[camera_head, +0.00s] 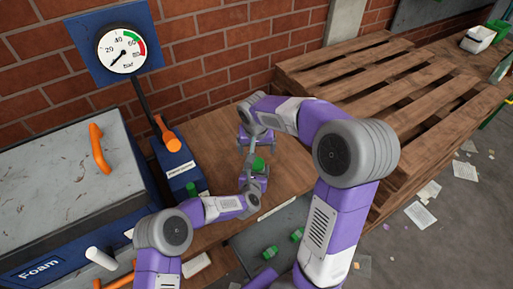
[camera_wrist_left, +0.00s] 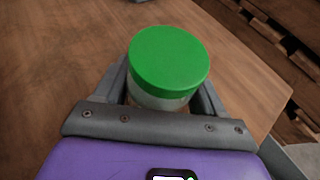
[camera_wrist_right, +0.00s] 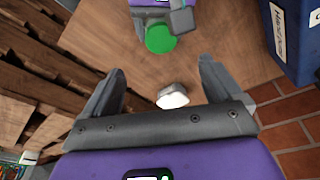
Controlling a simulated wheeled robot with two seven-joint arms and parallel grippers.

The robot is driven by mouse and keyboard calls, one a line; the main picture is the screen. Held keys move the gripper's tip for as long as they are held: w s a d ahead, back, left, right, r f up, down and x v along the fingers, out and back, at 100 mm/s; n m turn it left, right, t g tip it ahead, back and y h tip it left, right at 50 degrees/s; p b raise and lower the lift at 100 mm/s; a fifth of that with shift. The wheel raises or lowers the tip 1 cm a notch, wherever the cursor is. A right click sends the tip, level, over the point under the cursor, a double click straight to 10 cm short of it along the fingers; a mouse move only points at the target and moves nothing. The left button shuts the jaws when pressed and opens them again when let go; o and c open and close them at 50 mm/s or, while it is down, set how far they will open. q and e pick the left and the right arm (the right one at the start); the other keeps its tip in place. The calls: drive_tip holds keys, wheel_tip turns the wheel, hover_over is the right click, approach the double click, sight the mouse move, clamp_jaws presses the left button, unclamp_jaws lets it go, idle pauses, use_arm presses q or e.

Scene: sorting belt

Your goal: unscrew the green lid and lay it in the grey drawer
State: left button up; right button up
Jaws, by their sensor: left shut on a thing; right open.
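A jar with a round green lid (camera_wrist_left: 168,60) and a pale body (camera_wrist_left: 158,101) stands between my left gripper's fingers in the left wrist view. My left gripper (camera_wrist_left: 162,84) is shut on the jar's body, below the lid. The lid (camera_head: 258,164) also shows in the head view, above the wooden table. My right gripper (camera_wrist_right: 160,82) is open and empty; the left gripper with the green lid (camera_wrist_right: 160,38) is beyond its fingers in the right wrist view. The grey drawer (camera_head: 248,240) is at the table's front, partly hidden by my right arm, with small green things in it.
A small white object (camera_wrist_right: 172,96) lies on the table. A blue box (camera_head: 178,166) with an orange-ended lever and a gauge (camera_head: 121,50) stand by the brick wall. A blue-grey foam case (camera_head: 60,190) is at left, wooden pallets (camera_head: 390,90) at right.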

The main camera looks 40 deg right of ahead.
sight(257, 163)
drive_tip(key=shift+m, duration=0.3)
drive_tip(key=x, duration=1.1)
drive_tip(key=c, duration=1.4)
